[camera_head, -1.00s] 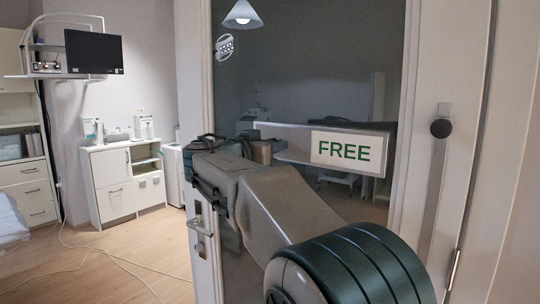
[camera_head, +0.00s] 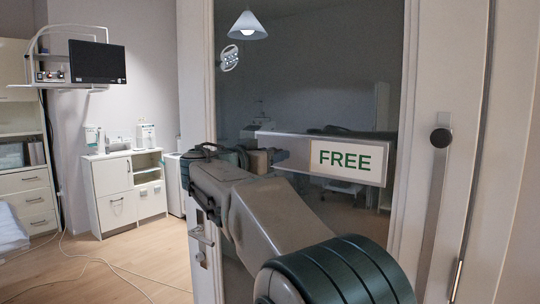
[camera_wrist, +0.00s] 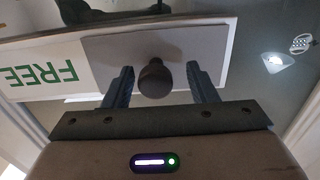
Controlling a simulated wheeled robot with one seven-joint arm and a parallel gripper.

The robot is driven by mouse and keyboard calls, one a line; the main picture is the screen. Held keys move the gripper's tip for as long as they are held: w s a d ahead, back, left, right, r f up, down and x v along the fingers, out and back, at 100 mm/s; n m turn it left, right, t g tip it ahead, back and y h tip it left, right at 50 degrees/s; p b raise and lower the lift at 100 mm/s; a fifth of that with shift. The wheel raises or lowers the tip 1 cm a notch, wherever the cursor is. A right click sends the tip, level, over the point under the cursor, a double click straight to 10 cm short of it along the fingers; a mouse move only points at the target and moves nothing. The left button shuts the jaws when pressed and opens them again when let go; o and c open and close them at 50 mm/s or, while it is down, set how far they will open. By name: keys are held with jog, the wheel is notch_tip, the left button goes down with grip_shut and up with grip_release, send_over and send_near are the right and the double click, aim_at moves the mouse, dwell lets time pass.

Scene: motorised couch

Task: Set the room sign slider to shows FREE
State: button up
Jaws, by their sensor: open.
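The room sign (camera_head: 385,150) is a pale bar on the dark glass door. Its white panel (camera_head: 345,158) shows the whole green word FREE at the right, and a grey slider plate covers the left part. In the wrist view the word FREE (camera_wrist: 40,73) appears upside down at the left, beside the grey slider plate (camera_wrist: 105,50). A dark round knob (camera_wrist: 153,78) stands out from the plate. My gripper (camera_wrist: 160,84) is open, one finger on each side of the knob, with visible gaps. In the head view my arm partly hides the sign's left end.
The glass door has a pale frame, a lever handle (camera_head: 201,233) low at the left and a round dark knob (camera_head: 441,138) on the right post. A white cabinet (camera_head: 126,190) and a wall monitor (camera_head: 97,62) stand at the left. A cable lies on the floor.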

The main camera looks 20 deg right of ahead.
jog(key=b+v, duration=0.2)
jog(key=v, duration=1.1)
jog(key=shift+s+a, duration=0.2)
jog(key=shift+a, duration=0.05)
jog(key=s+d+f+n+g+y+p, duration=0.2)
jog(key=s+d+f+n+y+p, duration=0.15)
jog(key=f, duration=0.45)
jog(key=s+d+f+n+g+y+p, duration=0.25)
jog(key=s+d+f+n, duration=0.2)
jog(key=f, duration=0.25)
jog(key=s+a+f+n+g+y+p, duration=0.2)
jog(key=s+a+f+n+y+p, duration=0.1)
jog(key=s+f+y, duration=0.6)
jog(key=s+a+f+p, duration=0.1)
jog(key=s+a+f, duration=0.1)
jog(key=s+f, duration=0.2)
jog(key=shift+s, duration=1.5)
jog(key=shift+g, duration=0.25)
